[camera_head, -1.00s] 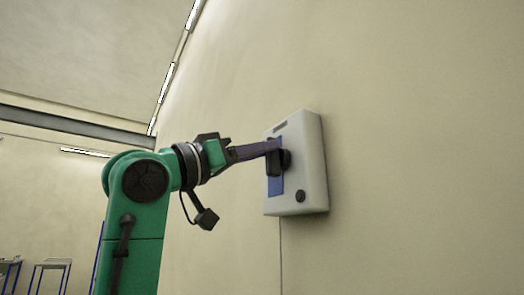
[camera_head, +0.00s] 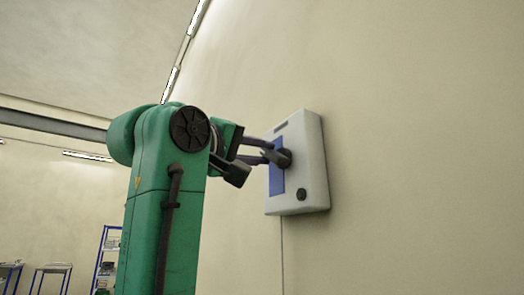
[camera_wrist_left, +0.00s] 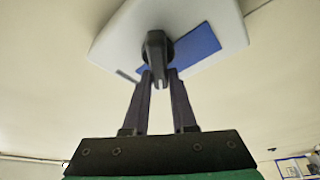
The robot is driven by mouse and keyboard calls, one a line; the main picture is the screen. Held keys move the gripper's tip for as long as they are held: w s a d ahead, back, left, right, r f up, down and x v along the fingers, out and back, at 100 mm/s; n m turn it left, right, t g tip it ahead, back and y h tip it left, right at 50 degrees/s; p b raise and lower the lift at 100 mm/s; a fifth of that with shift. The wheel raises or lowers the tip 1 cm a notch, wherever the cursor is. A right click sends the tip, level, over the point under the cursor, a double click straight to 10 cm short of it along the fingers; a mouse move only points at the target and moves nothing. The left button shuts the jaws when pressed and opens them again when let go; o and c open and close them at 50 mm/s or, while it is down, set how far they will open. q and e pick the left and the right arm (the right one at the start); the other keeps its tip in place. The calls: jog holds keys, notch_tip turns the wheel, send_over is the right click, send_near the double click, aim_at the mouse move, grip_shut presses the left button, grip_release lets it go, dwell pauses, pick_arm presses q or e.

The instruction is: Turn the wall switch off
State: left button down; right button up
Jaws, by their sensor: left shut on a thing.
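The wall switch is a pale grey box (camera_head: 312,165) on the wall, with a blue panel (camera_head: 276,181) and a dark rotary handle (camera_head: 285,157). It also shows in the left wrist view, with its pale face (camera_wrist_left: 112,45), blue panel (camera_wrist_left: 200,45) and dark handle (camera_wrist_left: 157,48). My left gripper (camera_head: 268,153) reaches the handle from the left. In the wrist view my left gripper (camera_wrist_left: 160,78) has one finger on each side of the handle's end and is shut on it. The handle lies roughly sideways in the head view, partly hidden by the fingers. My right gripper is not in view.
A small dark round knob (camera_head: 301,194) sits low on the box. A thin line runs down the wall below it. The wall (camera_head: 420,150) around the box is bare. Shelving (camera_head: 108,255) stands far back at the lower left.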

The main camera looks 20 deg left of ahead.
pick_arm(q)
jog(key=n+y, duration=0.1)
jog(key=n, duration=0.3)
jog(key=shift+g+p, duration=0.4)
jog(key=shift+a+f+n+g+y+p, duration=0.1)
jog(key=shift+n+g+y+p, duration=0.2)
jog(key=shift+n, duration=0.6)
jog(key=shift+f+n+g+y+p, duration=0.1)
jog(key=shift+n+g+y+p, duration=0.2)
jog(key=shift+n, duration=0.6)
jog(key=c, duration=0.7)
grip_release()
jog(key=shift+a+f, duration=0.1)
jog(key=b+v, duration=0.5)
jog(key=v, duration=0.9)
jog(key=shift+s, duration=0.15)
